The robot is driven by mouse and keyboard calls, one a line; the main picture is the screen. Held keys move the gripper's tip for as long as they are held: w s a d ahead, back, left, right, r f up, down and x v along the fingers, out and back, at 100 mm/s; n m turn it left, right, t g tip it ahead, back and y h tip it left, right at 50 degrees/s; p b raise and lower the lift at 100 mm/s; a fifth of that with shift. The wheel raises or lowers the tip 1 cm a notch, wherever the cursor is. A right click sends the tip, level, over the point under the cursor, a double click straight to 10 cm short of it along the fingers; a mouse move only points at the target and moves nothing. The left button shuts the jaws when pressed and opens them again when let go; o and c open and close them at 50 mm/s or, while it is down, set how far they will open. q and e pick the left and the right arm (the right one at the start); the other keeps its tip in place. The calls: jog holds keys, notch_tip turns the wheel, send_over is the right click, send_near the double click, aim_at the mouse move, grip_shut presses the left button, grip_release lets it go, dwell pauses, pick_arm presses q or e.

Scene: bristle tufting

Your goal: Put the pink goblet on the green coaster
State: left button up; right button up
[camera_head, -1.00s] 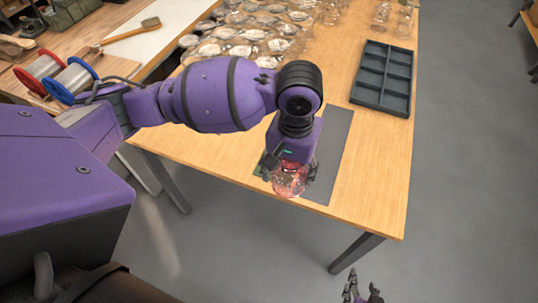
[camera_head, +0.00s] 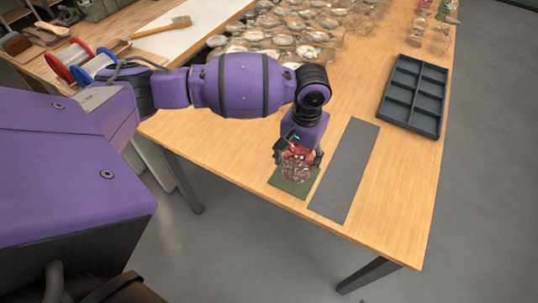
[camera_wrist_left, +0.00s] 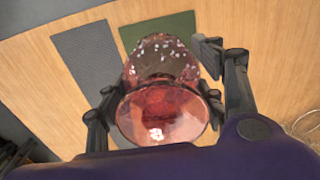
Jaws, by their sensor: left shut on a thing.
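The pink goblet (camera_head: 297,166) is clear pinkish glass, and my left gripper (camera_head: 298,154) is shut on it. In the left wrist view the goblet (camera_wrist_left: 162,100) sits between the two fingers of my left gripper (camera_wrist_left: 155,105). The green coaster (camera_head: 293,188) is a flat dark green piece on the table near its front edge. In the head view the goblet overlaps the coaster's upper part. In the left wrist view the coaster (camera_wrist_left: 172,28) shows beyond the goblet. Whether the goblet touches the coaster is hard to tell. My right gripper is out of view.
A grey mat (camera_head: 346,170) lies just right of the coaster on the wooden table (camera_head: 390,190). A dark compartment tray (camera_head: 412,96) stands at the right edge. Many clear glasses (camera_head: 300,30) crowd the back. Wire spools (camera_head: 75,60) and a brush (camera_head: 160,28) are at the left.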

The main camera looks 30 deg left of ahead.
aim_at(297, 162)
pick_arm(q)
jog(key=shift+w+a+f, duration=0.15)
jog(key=shift+w+f, duration=0.1)
jog(key=shift+w, duration=0.1)
jog(key=shift+w+f, duration=0.1)
jog(key=shift+f, duration=1.4)
jog(key=shift+f, duration=0.15)
jog(key=o, duration=1.1)
notch_tip(297, 162, up, 12)
jog(key=shift+r+p, duration=0.1)
jog(key=shift+p, duration=0.25)
